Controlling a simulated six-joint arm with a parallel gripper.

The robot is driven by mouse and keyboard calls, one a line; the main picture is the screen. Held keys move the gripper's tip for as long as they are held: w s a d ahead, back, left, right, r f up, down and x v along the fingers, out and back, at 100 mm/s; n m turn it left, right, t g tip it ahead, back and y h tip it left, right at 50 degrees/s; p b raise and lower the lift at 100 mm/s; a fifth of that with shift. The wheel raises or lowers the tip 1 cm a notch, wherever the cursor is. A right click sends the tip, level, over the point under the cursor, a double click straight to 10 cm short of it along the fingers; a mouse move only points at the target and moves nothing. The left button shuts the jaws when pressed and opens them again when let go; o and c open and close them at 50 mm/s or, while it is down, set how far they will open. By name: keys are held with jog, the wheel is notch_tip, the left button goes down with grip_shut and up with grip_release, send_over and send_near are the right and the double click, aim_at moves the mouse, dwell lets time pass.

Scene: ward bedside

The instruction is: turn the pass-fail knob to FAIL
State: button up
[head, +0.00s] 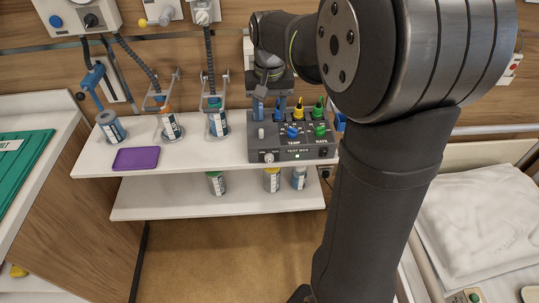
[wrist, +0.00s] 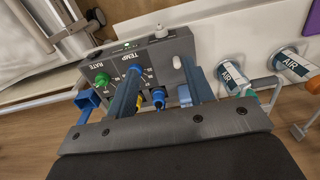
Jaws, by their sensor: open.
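The grey test box (head: 290,150) stands at the right end of the upper shelf. It carries a blue TEMP knob (head: 292,132), a green RATE knob (head: 320,131), a pale upright peg (head: 261,133) and a pale round knob (head: 268,157) on its front face. No pass-fail label is legible, so I cannot tell for sure which is the pass-fail knob. In the wrist view the front knob (wrist: 161,31) and the peg (wrist: 177,62) show plainly. My gripper (head: 271,108) is open above the box's back left part. In the wrist view its fingers (wrist: 160,70) are apart, with nothing visibly held.
Yellow (head: 299,107) and green plugs stand at the box's back. Bottles in holders (head: 217,121) and a purple tray (head: 136,158) are to its left. A lower shelf (head: 230,207) holds several bottles. A bed (head: 480,220) is at right.

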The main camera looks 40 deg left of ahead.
aim_at(268, 160)
notch_tip(268, 160, down, 18)
jog(key=shift+r, duration=0.15)
dwell(0.3)
jog(key=c, duration=1)
jog(key=shift+s, duration=0.1)
jog(key=t+h, duration=0.3)
jog(key=shift+s+a, duration=0.3)
jog(key=shift+a, duration=0.05)
jog(key=shift+s+a+f+t+h, duration=0.15)
jog(key=shift+f+t+h, duration=0.05)
jog(key=shift+t+h, duration=0.6)
jog(key=shift+s+a+f+t+h, duration=0.1)
jog(key=shift+f+t+h, duration=0.05)
jog(key=shift+t+h, duration=0.65)
